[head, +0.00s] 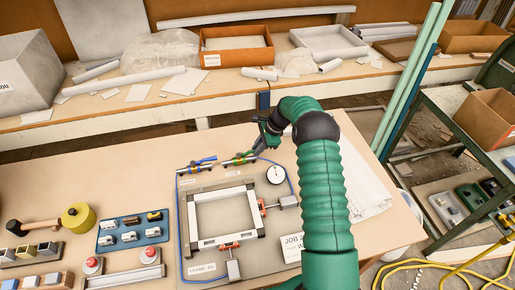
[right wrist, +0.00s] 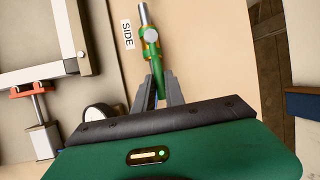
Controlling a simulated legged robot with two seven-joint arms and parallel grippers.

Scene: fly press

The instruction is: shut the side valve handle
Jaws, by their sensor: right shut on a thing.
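The side valve (right wrist: 151,38) has a silver pipe end, a brass-coloured body and a green handle (right wrist: 157,75). A "SIDE" label (right wrist: 128,33) lies beside it in the right wrist view. The handle runs roughly in line with the pipe. My right gripper (right wrist: 161,88) is shut on the handle, with one finger on each side of it. In the head view the green-handled valve (head: 240,158) sits at the back of the board, and my right gripper (head: 263,143) reaches its right end. The gripper hides part of the handle there. My left gripper is not in view.
A blue-handled valve (head: 205,161) is on the same line to the left. A round gauge (head: 275,174) stands just in front of my right gripper. A square metal frame (head: 223,215) with red clamps fills the board. A shelf with boxes (head: 236,46) runs behind.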

